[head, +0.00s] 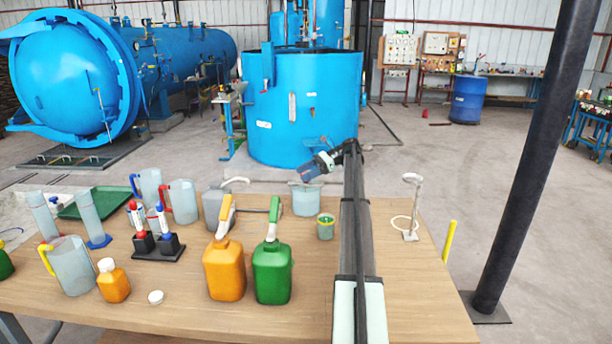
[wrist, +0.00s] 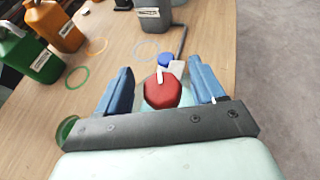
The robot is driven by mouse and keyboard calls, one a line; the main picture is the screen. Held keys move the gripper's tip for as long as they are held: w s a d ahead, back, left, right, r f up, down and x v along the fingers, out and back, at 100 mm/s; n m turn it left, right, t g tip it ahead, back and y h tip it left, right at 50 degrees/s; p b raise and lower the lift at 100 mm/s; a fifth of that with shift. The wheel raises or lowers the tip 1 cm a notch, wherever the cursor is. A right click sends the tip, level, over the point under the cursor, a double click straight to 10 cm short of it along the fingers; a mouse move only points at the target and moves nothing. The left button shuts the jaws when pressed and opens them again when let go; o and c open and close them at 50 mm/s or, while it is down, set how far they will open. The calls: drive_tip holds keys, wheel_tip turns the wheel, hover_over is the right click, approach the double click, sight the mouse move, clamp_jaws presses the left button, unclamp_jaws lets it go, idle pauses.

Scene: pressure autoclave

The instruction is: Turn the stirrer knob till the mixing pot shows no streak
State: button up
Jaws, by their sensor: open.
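My gripper (head: 318,166) is at the far end of my arm, above a translucent pale pot (head: 306,201) near the table's back edge; this looks like the mixing pot. In the wrist view my gripper (wrist: 158,75) is open, with a blue finger on each side of a red faceted knob (wrist: 162,92) bearing a white pointer mark. A small gap shows between the knob and each finger. My gripper's body hides much of the pot, and I cannot tell whether there is a streak in it. The knob is not clear in the head view.
A green-rimmed jar (head: 325,228) stands close beside the pot. Orange (head: 224,268) and green (head: 272,272) jugs stand at the front, and a grey labelled container (wrist: 155,20) behind. A white stand (head: 410,207) is at right. The table's right front is clear.

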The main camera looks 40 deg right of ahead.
wheel_tip(320, 180, up, 9)
drive_tip(key=shift+r, duration=0.1)
idle(0.3)
drive_tip(key=shift+w+a, duration=0.1)
drive_tip(key=w+a+r+n+g+h, duration=0.1)
drive_tip(key=w+a+r+h, duration=0.15)
drive_tip(key=a+r, duration=0.2)
drive_tip(key=w+a+r+g+h, duration=0.2)
drive_tip(key=w+a+r, duration=0.1)
drive_tip(key=a, duration=0.3)
drive_tip(key=shift+s+d+f+n+g+h, duration=0.8)
drive_tip(key=shift+s+d+n+h, duration=1)
drive_tip(key=shift+d, duration=0.9)
drive_tip(key=shift+s+d+f+n+g+h, duration=0.6)
drive_tip(key=shift+s+d+f+n+h, duration=0.6)
drive_tip(key=shift+d+h, duration=1.25)
drive_tip(key=shift+y, duration=0.3)
drive_tip(key=f, duration=1.2)
drive_tip(key=shift+w+d+f, duration=0.15)
drive_tip(key=shift+d+f, duration=0.05)
drive_tip(key=shift+f, duration=0.2)
